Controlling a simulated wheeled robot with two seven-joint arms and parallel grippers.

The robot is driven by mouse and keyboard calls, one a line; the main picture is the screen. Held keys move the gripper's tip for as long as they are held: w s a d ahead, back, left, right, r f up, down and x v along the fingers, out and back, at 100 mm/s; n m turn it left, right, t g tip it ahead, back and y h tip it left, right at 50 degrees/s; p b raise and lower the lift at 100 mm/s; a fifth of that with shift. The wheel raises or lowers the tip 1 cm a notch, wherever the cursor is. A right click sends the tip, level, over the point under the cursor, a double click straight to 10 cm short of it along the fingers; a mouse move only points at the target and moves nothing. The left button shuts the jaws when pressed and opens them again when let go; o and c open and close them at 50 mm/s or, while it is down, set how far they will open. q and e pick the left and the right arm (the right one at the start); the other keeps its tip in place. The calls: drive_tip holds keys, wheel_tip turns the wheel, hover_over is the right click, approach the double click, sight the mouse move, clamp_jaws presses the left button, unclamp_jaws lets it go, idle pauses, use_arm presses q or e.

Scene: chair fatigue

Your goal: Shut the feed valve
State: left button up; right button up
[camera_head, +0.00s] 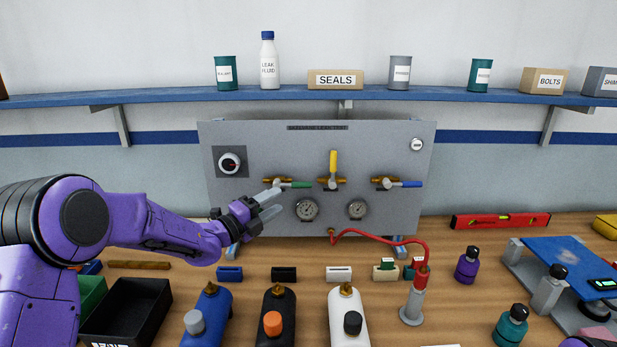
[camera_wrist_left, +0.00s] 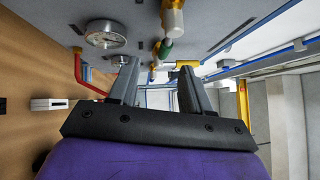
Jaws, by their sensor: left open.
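A grey upright panel (camera_head: 270,140) carries three valves in a row. The left valve has a green lever (camera_head: 297,185) lying level to the right. The middle valve has a yellow lever (camera_head: 333,162) standing straight up. The right valve has a blue lever (camera_head: 408,184) lying level to the right. I cannot read which one is the feed valve. My left gripper (camera_head: 279,203) is open and empty, just below the green lever in the head view. In the left wrist view the green lever (camera_wrist_left: 165,48) shows beyond the open fingers (camera_wrist_left: 157,75), apart from them. My right gripper is out of view.
Two gauges (camera_head: 307,209) (camera_head: 357,209) sit below the valves, and a black knob (camera_head: 230,163) is at the panel's upper left. A red hose (camera_head: 380,237) runs from the panel to a grey-and-red cylinder (camera_head: 413,300). Bottles (camera_head: 345,315) and a black bin (camera_head: 130,308) crowd the bench front.

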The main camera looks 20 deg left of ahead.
sight(296, 188)
use_arm(q)
drive_tip(key=p+x, duration=0.2)
drive_tip(key=x, duration=0.3)
drive_tip(key=p+x, duration=0.3)
drive_tip(key=x, duration=0.2)
drive_tip(key=shift+d+r, duration=0.1)
drive_tip(key=shift+r, duration=0.15)
drive_tip(key=shift+s+r, duration=0.25)
drive_tip(key=shift+s, duration=0.1)
drive_tip(key=shift+w+f, duration=0.1)
clamp_jaws()
